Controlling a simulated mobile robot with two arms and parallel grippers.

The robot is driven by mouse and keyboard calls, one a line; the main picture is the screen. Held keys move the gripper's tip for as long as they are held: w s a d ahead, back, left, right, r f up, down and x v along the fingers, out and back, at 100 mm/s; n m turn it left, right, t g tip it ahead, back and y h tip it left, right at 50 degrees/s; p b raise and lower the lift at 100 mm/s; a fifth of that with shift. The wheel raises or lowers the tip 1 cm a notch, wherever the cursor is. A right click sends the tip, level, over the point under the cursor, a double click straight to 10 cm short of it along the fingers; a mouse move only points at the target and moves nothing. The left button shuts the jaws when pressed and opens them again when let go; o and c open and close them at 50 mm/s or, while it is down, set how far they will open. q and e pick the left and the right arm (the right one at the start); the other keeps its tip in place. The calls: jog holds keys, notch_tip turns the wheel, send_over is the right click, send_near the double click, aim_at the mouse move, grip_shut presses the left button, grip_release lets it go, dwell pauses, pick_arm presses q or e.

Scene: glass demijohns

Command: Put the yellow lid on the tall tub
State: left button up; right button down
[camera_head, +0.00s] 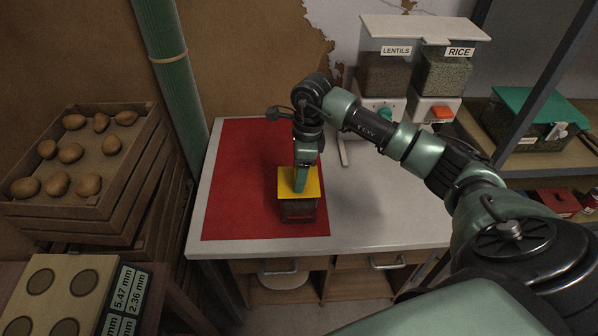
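The yellow lid (314,187) is a flat square piece directly over a dark-looking tub (299,210) on the red mat. The tub seems to be the tall tub, seen from above. I cannot tell whether the lid rests on the rim or is slightly above it. My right gripper (299,188) points down at the middle of the lid, with its tip touching or very close to it. Only one finger side shows, so its opening and any grip on the lid are hidden. My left gripper is not in view.
The red mat (240,190) lies on a pale table (385,215) with free room right of the tub. Lentils (384,75) and rice (441,75) dispensers stand behind. A green pole (172,75) and potato crates (85,160) are at left. A metal shelf post (545,80) is at right.

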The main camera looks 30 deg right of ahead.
jog(key=shift+f+b, duration=0.9)
jog(key=shift+b, duration=0.45)
dwell(1.9)
dwell(0.3)
grip_release()
dwell(0.3)
jog(key=shift+r, duration=0.1)
jog(key=shift+s+d+r+p, duration=0.2)
jog(key=shift+r+p, duration=0.8)
jog(key=shift+r, duration=0.75)
jog(key=shift+s+d+r+p, duration=0.15)
jog(key=shift+r+p, duration=0.85)
jog(key=shift+r, duration=0.7)
jog(key=shift+w, duration=0.1)
